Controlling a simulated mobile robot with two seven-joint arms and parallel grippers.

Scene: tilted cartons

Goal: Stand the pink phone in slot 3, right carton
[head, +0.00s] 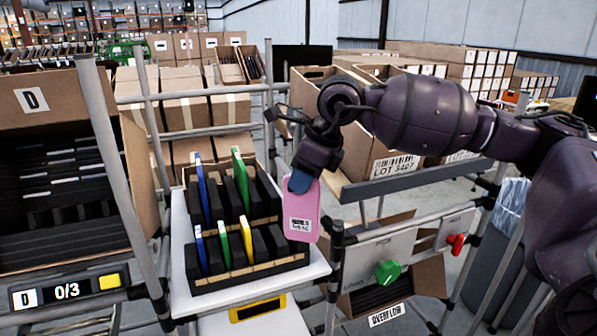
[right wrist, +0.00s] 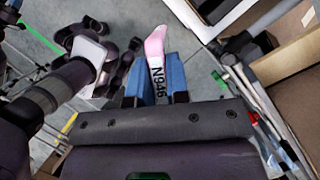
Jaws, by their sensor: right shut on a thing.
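The pink phone (head: 303,208) hangs upright in the head view, with a white label on its lower part. My right gripper (head: 299,183) is shut on its top end, with blue fingertips. In the right wrist view the phone (right wrist: 155,45) shows edge-on between the blue fingers (right wrist: 155,75). It is in front of the right side of a black slotted rack (head: 250,277) holding blue, green, yellow and black phones. A carton (head: 30,99) marked D, with black slots, stands at the left. I cannot tell which carton is the right one. My left gripper is not in view.
The rack sits on a white table (head: 305,262) between metal posts (head: 112,150). A counter sign (head: 66,291) reads D 0/3. An open carton marked OVERFLOW (head: 425,277), a green knob (head: 388,272) and a red handle (head: 456,244) are at lower right. Stacked cartons stand behind.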

